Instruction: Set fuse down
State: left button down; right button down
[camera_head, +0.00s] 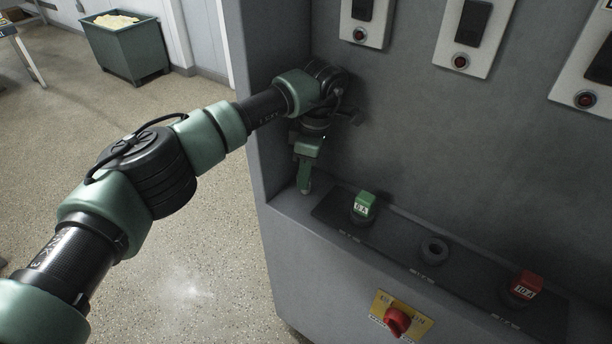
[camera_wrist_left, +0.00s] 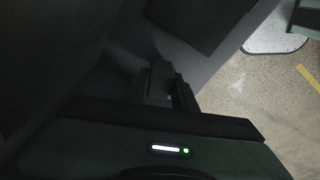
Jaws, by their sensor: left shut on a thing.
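My left gripper (camera_head: 305,186) points down at the left end of the grey cabinet's ledge (camera_head: 290,206), left of the sockets. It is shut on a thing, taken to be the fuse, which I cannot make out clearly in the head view. In the dark left wrist view a grey shape (camera_wrist_left: 161,82) shows at the fingers; I cannot tell fuse from finger there. I cannot tell whether the held thing touches the ledge. A green fuse (camera_head: 364,205) and a red fuse (camera_head: 527,285) stand in the outer sockets. The middle socket (camera_head: 434,248) is empty. My right gripper is out of view.
A yellow plate with a red rotary switch (camera_head: 397,321) is on the cabinet front. Several switch plates with red lamps, one here (camera_head: 467,40), are on the back panel. The cabinet's side wall (camera_head: 262,100) stands close left of my gripper. A green bin (camera_head: 127,52) is far off.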

pick_arm(q)
jog(key=shift+f, duration=0.15)
jog(key=c, duration=1.1)
grip_release()
jog(key=shift+a, duration=0.1)
jog(key=shift+c, duration=0.2)
jog(key=shift+s+d+r+b, duration=0.1)
jog(key=shift+d+r+b, duration=0.05)
jog(key=shift+r, duration=1.15)
jog(key=shift+w+d+r+b, duration=0.1)
jog(key=shift+d+r+b, duration=0.1)
jog(key=shift+r, duration=1.1)
jog(key=shift+s+d+r+b, duration=0.1)
jog(key=shift+d+r, duration=0.05)
jog(key=shift+r, duration=1.15)
